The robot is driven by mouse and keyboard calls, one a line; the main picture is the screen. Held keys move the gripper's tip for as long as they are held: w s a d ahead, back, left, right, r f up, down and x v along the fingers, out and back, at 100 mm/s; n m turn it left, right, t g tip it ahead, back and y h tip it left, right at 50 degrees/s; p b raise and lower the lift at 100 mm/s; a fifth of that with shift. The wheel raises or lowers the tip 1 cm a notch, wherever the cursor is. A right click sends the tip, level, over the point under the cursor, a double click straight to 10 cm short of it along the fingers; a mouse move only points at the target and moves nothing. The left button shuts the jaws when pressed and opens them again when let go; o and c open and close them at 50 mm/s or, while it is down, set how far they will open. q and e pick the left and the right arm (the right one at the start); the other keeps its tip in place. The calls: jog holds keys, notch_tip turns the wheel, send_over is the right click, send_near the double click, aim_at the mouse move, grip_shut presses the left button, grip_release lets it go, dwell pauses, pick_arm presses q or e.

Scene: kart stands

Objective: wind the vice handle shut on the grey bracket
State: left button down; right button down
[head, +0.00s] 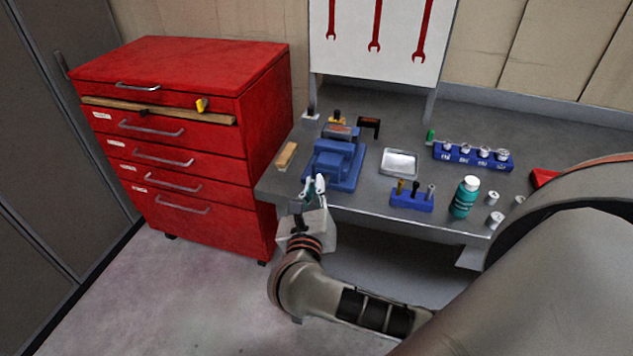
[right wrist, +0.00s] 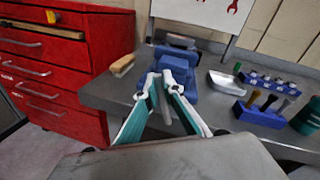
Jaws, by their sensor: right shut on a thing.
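The blue vice (head: 338,163) stands at the front left edge of the grey bench. It also shows straight ahead in the right wrist view (right wrist: 178,64). My right gripper (head: 315,184) is at the front of the vice, its fingertips (right wrist: 160,80) close together on the vice handle. The handle is mostly hidden by the fingers, so its angle cannot be told. A greyish piece (head: 341,131), which may be the grey bracket, shows at the far top of the vice. Whether the jaws touch it is not clear. My left gripper is out of view.
A wooden-backed brush or block (head: 287,155) lies left of the vice. A metal tray (head: 399,162), a blue tool holder (head: 412,200) and a teal bottle (head: 464,198) stand to the right.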

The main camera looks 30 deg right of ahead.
jog(key=c, duration=2.2)
grip_release()
jog(key=v, duration=1.2)
